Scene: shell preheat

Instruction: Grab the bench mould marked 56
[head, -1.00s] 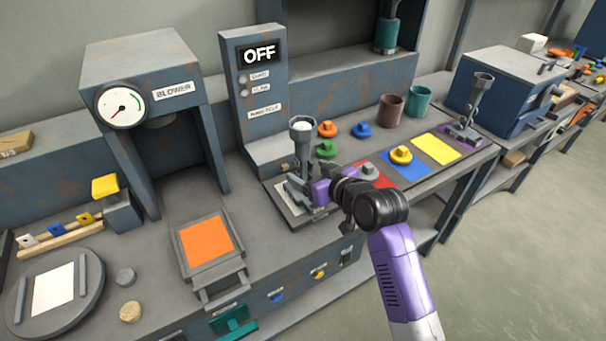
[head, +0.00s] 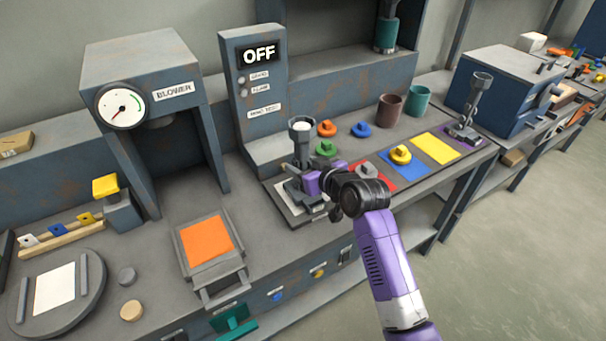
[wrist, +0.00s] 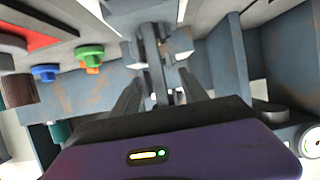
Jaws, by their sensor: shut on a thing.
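A grey bench mould with a cup-shaped top (head: 302,135) stands upright on a white pad beside the control panel. No number can be read on it. My gripper (head: 310,184) is at its lower stem, coming from the right, and is shut on it. The wrist view shows the grey mould (wrist: 150,45) between my two fingers (wrist: 150,95). My gripper hides part of its base. A second, similar grey mould (head: 478,95) stands at the right on a purple square.
Green (head: 326,148), orange (head: 327,128) and blue (head: 361,129) knobbed pieces lie behind and right of the mould. The control panel (head: 262,85) reads OFF. The blower housing (head: 140,60) and an orange-topped stand (head: 206,241) are to the left. Two cups (head: 390,110) stand behind.

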